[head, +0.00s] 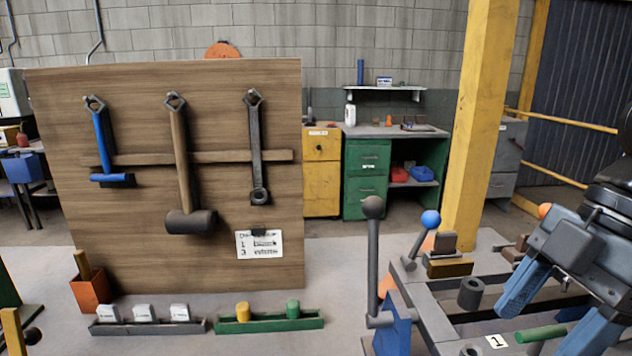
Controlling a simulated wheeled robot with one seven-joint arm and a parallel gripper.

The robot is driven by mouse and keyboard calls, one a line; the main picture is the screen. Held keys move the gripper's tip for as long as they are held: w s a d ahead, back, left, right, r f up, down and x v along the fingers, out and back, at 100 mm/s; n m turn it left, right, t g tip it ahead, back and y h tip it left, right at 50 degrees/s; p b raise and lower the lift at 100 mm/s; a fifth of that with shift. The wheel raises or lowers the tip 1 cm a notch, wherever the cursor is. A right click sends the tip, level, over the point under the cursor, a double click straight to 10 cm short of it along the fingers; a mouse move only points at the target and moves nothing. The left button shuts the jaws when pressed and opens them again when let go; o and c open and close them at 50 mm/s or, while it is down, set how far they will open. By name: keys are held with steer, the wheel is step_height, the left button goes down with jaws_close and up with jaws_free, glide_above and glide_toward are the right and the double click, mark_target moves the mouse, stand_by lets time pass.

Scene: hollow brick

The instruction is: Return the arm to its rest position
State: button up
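My gripper (546,328) is at the lower right, at the end of my dark grey arm (585,240). Its two blue fingers point down and left and stand well apart. A green cylinder (541,334) shows in the gap between the fingertips; I see no finger closed on it. The right finger is partly cut off by the bottom edge, and the rest of the arm runs out of the picture at the right.
A grey frame (430,312) carries an upright ball-topped lever (373,250), a blue-knobbed lever (430,220) and a dark hollow cylinder (471,292) left of my gripper. A yellow post (480,130) stands behind. A wooden tool board (130,240) is at the left.

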steer(key=w+a+r+m+t+y, duration=0.1)
steer(key=w+a+m+t+y, duration=0.35)
steer(key=a, duration=0.35)
steer(key=w+a+r+m+t+y, duration=0.2)
steer(key=w+a+m+t+y, duration=0.25)
steer(key=a, duration=0.45)
steer(key=s+d+f+m+t+h, duration=0.35)
steer(key=s+f+m+h, duration=0.3)
steer(key=f, duration=0.25)
steer(key=s+d+f+m+t+h, duration=0.3)
steer(key=s+f+m+t+h, duration=0.15)
steer(key=s+f+m, duration=0.35)
steer(key=s+d+f+n+g+h, duration=0.1)
steer(key=s+d+n, duration=0.1)
steer(key=s, duration=0.8)
steer(key=s+d+f+n+g+h, duration=0.1)
steer(key=s+d, duration=0.4)
steer(key=s, duration=0.5)
steer(key=shift+s+d+f+n+h, duration=0.3)
steer(key=shift+f+n, duration=0.15)
steer(key=shift+n, duration=0.8)
